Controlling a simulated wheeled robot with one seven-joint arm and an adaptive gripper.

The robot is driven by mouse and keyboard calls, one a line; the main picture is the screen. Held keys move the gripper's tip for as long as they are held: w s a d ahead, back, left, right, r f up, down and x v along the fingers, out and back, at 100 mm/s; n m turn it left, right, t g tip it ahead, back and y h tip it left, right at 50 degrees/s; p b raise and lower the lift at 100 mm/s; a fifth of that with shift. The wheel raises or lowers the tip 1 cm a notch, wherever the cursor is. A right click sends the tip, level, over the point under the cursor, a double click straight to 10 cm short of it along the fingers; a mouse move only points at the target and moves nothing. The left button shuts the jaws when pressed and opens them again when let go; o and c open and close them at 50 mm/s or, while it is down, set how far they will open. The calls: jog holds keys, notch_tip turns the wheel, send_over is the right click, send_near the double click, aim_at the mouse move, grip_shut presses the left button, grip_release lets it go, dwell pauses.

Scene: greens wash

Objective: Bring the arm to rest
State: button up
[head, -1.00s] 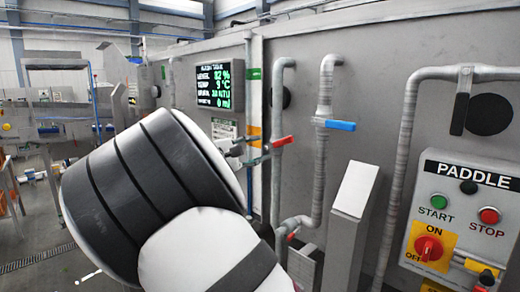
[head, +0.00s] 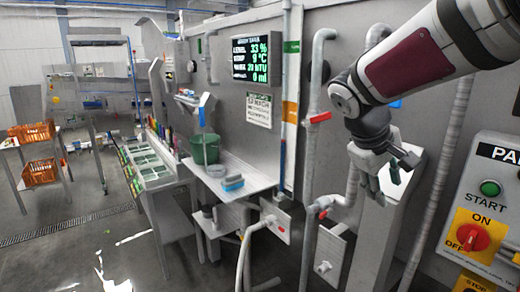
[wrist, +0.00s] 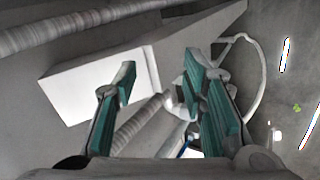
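My gripper (head: 388,178) hangs at the right of the head view, at the end of my arm coming in from the upper right. Its fingers point down, in front of the grey wall pipes and a slanted grey panel (head: 408,190). In the wrist view my gripper (wrist: 160,90) shows two teal-padded fingers standing apart with nothing between them. Behind them are a pale panel (wrist: 92,85) and a grey pipe (wrist: 140,122). I cannot tell how far the fingers are from the pipes.
A control box with a green start button (head: 490,188) and a red-on-yellow switch (head: 473,237) is at the right. A shelf holds a green bucket (head: 205,149) and a blue-grey block (head: 232,183). Orange crates (head: 40,174) stand far left. The floor at left is mostly open.

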jog(key=s+a+f+m+t+y, duration=0.1)
jog(key=s+a+m+y, duration=0.1)
jog(key=s, duration=0.8)
jog(key=s+a+f+m+t+y, duration=0.1)
jog(key=s+a, duration=0.4)
jog(key=s, duration=0.6)
jog(key=m+y, duration=0.1)
jog(key=y, duration=0.1)
jog(key=shift+s+m+y+b, duration=0.3)
jog(key=shift+y+b, duration=0.05)
jog(key=shift+y, duration=0.05)
